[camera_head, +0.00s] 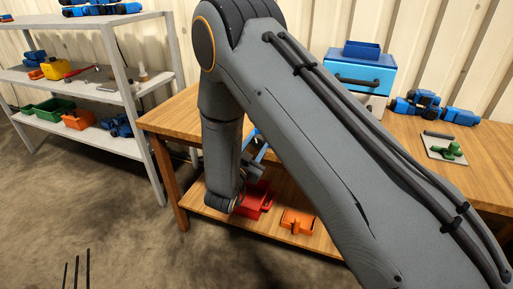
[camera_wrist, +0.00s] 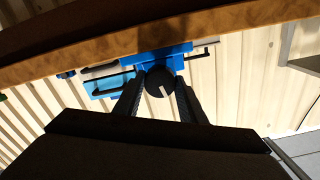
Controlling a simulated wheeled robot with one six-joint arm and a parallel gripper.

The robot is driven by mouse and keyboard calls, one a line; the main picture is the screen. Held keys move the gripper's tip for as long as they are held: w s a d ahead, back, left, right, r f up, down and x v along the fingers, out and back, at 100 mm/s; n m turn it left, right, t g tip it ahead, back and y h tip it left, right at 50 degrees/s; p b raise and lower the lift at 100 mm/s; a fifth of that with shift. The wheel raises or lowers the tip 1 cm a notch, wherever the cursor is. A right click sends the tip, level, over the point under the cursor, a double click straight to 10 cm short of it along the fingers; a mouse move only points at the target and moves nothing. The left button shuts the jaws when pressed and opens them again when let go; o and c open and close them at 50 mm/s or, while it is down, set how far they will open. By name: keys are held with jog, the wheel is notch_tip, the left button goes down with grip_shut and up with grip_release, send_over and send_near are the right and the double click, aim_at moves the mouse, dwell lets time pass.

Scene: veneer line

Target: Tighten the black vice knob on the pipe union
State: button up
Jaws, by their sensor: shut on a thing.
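The black vice knob (camera_wrist: 157,81), round with a pale line on its face, shows in the middle of the wrist view. My gripper (camera_wrist: 158,90) is shut on it, with one dark finger on each side. The knob is in front of the blue vice (camera_wrist: 152,53), which is beside the wooden table edge. In the head view only small blue parts of the vice (camera_head: 262,141) show beside my arm. My arm hides most of the vice and the knob there. I cannot make out the pipe union in either view.
The wooden workbench (camera_head: 178,116) carries a blue drawer cabinet (camera_head: 357,72), blue pipe-like parts (camera_head: 422,104) and a plate with a green part (camera_head: 448,149). Red (camera_head: 256,198) and orange (camera_head: 298,221) items lie on its lower shelf. A grey rack (camera_head: 107,62) stands left; floor between is clear.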

jog(key=shift+m+b, duration=0.4)
jog(key=shift+m, duration=0.7)
jog(key=o, duration=1)
jog(key=shift+o, duration=0.2)
jog(key=b+v, duration=0.2)
jog(key=v, duration=0.6)
